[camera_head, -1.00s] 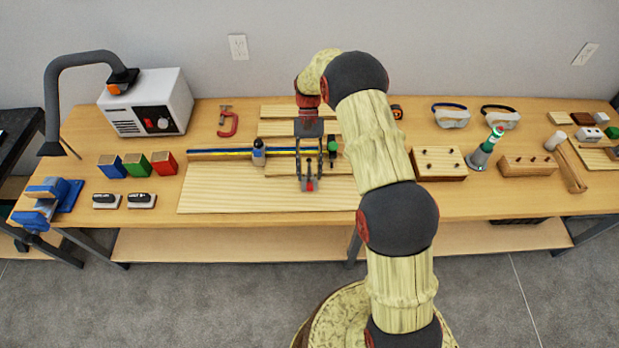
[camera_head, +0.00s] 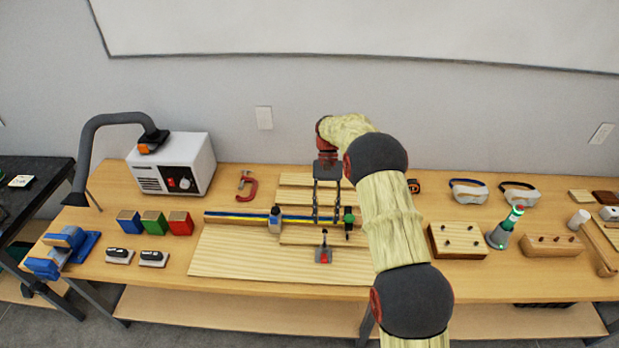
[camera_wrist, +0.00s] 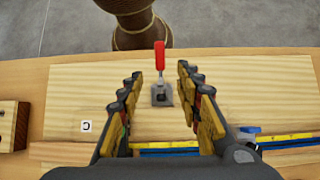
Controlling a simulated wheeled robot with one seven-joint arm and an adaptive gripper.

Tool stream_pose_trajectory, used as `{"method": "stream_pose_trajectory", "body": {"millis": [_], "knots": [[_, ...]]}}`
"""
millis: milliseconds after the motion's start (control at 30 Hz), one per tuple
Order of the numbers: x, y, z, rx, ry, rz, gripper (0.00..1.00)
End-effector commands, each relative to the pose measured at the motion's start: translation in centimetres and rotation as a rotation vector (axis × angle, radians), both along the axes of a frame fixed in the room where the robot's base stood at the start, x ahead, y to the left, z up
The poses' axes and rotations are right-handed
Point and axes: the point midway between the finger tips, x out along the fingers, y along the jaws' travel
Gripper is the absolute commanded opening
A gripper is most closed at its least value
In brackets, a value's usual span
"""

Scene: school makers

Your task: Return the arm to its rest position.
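My gripper (camera_head: 326,220) is open and empty above the wooden boards on the workbench; my arm comes in from the lower right. In the wrist view its two fingers (camera_wrist: 160,74) are spread apart with nothing held between them. A small grey clamp with a red handle (camera_head: 323,256) stands on the large front board (camera_head: 250,260), apart from the fingertips. In the wrist view this clamp (camera_wrist: 161,92) shows through the gap between the fingers.
A long blue-and-yellow bar (camera_head: 235,217) lies across the boards near my gripper. Coloured blocks (camera_head: 154,222) and a white machine (camera_head: 172,164) are left. The space above the bench is open.

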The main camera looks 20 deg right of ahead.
Motion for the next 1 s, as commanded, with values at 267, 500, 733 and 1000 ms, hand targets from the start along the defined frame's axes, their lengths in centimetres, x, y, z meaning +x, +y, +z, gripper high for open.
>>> {"method": "stream_pose_trajectory", "body": {"millis": [267, 500, 733, 1000], "knots": [[1.0, -0.2, -0.9, 0.001, -0.052, 0.013, 0.35], [-1.3, -0.4, -4.6, -0.007, -0.1, 0.044, 0.35], [-4.2, -0.4, -2.0, -0.03, -0.21, 0.083, 0.35], [-9.1, 0.2, 4.1, -0.065, -0.391, 0.14, 0.35]]}}
